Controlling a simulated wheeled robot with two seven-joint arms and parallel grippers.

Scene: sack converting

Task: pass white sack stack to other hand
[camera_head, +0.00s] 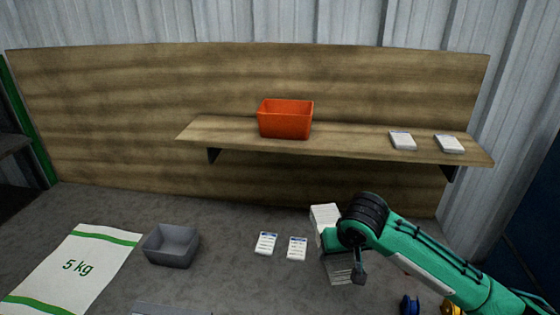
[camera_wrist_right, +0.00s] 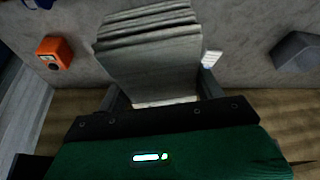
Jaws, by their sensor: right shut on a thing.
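The white sack stack (camera_head: 325,214) is in the jaws of my right gripper (camera_head: 334,241), over the right half of the worktable. Part of it shows beyond the gripper and a striped, layered part hangs below it; the gripper hides its middle. In the right wrist view the layered stack (camera_wrist_right: 150,50) lies between the two fingers of my right gripper (camera_wrist_right: 162,98), which is shut on it. I cannot tell if the stack touches the table. My left gripper is not in either view.
A flat 5 kg sack (camera_head: 75,268), a grey bin (camera_head: 170,246) and two small white packets (camera_head: 265,243) lie left of the stack. An orange bin (camera_head: 285,119) and two packets (camera_head: 402,140) sit on the shelf (camera_head: 350,142). Blue (camera_head: 410,305) and yellow (camera_head: 450,308) items are at front right.

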